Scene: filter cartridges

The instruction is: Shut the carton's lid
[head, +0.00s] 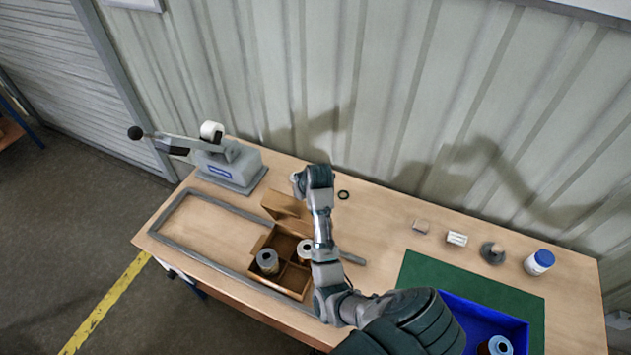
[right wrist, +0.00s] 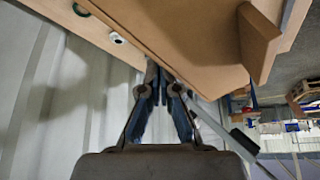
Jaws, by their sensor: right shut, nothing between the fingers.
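The brown carton (head: 283,288) stands open on the table, with dividers inside. A grey cartridge (head: 267,261) sits in its left compartment, and a paler one (head: 304,250) is partly hidden by my right arm. The carton's lid (head: 286,209) is raised at the carton's far side. My right gripper (head: 298,186) is beyond the lid, close to its top; its fingertips are hard to see there. In the right wrist view the gripper (right wrist: 163,84) is shut and empty, beside a large brown panel (right wrist: 185,38) that looks like the lid; contact cannot be told. My left gripper is not in view.
A grey press (head: 228,167) stands at the back left, by a grey frame outline (head: 168,212) on the table. A dark ring (head: 343,194) lies right of my gripper. A green mat (head: 420,268), blue bin (head: 515,327), blue-capped jar (head: 539,262) and small parts are at the right.

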